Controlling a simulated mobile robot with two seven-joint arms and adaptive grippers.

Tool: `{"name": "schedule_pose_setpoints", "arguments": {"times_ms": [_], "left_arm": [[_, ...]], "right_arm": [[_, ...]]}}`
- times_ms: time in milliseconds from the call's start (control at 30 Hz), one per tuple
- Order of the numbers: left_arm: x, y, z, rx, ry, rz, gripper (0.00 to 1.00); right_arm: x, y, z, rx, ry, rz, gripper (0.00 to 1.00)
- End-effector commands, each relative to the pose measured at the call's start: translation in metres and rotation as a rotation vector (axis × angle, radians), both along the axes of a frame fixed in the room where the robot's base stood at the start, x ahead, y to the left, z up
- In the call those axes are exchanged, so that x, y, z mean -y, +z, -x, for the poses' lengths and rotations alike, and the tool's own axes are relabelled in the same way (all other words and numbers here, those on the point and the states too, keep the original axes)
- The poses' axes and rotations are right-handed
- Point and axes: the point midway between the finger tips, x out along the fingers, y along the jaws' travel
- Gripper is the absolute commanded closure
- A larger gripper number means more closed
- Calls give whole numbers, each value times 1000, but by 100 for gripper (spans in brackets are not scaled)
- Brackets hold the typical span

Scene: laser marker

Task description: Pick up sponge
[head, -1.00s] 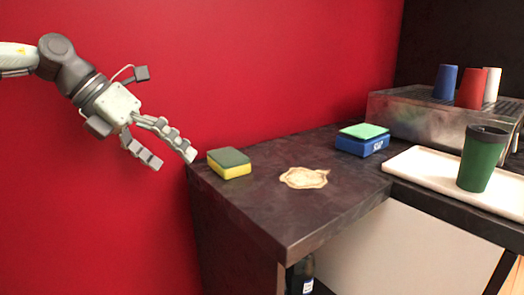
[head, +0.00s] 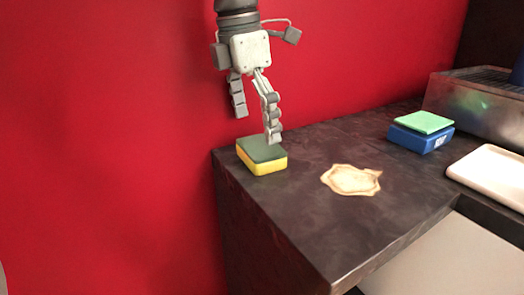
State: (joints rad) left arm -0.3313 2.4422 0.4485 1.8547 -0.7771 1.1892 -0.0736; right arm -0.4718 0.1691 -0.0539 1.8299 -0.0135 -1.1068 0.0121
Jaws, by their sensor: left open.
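A sponge (head: 262,155) with a dark green top and yellow bottom lies flat on the dark counter near its left end. My left gripper (head: 256,127) hangs pointing down over the sponge, open and empty. Its right finger appears in front of or just above the sponge's top right edge; I cannot tell whether it touches. Its left finger is higher, against the red wall in the picture. My right gripper is not in view.
A beige stain or spill (head: 351,180) lies right of the sponge on the dark counter (head: 310,225). A blue box with a light green top (head: 421,131) stands further right. A white tray (head: 492,172) and a metal machine (head: 475,100) are at the right edge. The red wall is behind.

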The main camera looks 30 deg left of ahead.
Motion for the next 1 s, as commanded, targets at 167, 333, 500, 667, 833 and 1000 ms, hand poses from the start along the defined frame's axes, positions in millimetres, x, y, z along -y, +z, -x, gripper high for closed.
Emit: {"name": "schedule_pose_setpoints", "arguments": {"times_ms": [167,333,500,667,833,1000], "left_arm": [[4,-27,-3,-2,0,0,0],[5,-37,-4,1,1,2,0],[5,-37,-4,1,1,2,0],[5,-37,-5,1,1,2,19],[5,-37,-5,1,1,2,29],[5,-37,-5,2,1,3,29]], "right_arm": [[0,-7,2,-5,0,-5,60],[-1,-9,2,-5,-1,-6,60],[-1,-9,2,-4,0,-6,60],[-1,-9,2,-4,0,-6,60],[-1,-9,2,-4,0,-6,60],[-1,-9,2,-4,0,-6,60]]}}
